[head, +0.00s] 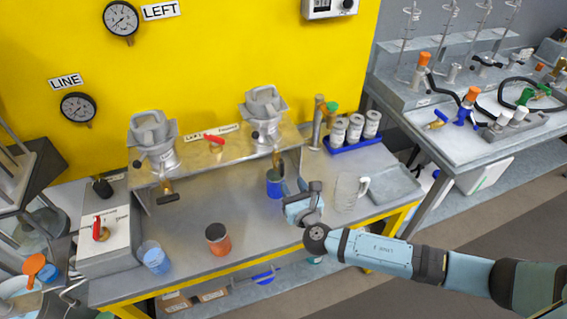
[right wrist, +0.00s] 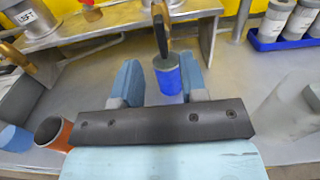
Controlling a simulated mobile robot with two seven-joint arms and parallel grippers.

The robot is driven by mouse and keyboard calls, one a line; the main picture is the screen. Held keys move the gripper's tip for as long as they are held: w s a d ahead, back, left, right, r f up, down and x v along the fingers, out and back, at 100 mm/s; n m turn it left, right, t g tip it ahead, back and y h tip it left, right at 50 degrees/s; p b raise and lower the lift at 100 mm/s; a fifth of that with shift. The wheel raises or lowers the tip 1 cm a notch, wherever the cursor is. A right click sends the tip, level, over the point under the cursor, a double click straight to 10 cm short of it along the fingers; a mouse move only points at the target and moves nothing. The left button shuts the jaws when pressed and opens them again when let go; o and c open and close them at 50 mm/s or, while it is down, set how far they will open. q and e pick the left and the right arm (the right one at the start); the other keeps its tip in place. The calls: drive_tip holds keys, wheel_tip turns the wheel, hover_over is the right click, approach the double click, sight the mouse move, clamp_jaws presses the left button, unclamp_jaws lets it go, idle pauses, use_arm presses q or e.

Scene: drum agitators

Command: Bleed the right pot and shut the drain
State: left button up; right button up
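The right pot (head: 265,108) sits on the raised shelf at the yellow panel. Its brass drain, with a dark handle (right wrist: 160,35), hangs beneath, and the handle appears to point down. A blue cup (head: 275,184) stands on the bench below this drain; it also shows in the right wrist view (right wrist: 168,78). My right gripper (head: 298,193) is just right of the cup in the head view. In the right wrist view its two blue fingers (right wrist: 160,84) are apart, with the cup beyond the gap between them. I cannot tell whether they touch it. My left gripper is out of view.
The left pot (head: 154,140) and a red lever (head: 214,139) are on the shelf. An orange cup (head: 218,240) and a clear-blue cup (head: 154,258) stand front left. A glass mug (head: 346,192), a grey tray (head: 388,188) and a blue rack (head: 352,143) of cans are at right.

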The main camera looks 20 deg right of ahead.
sight(283, 167)
drive_tip(key=w+p, duration=0.1)
drive_tip(key=w, duration=0.8)
drive_tip(key=shift+w+a, duration=0.1)
drive_tip(key=shift+a, duration=0.1)
clamp_jaws()
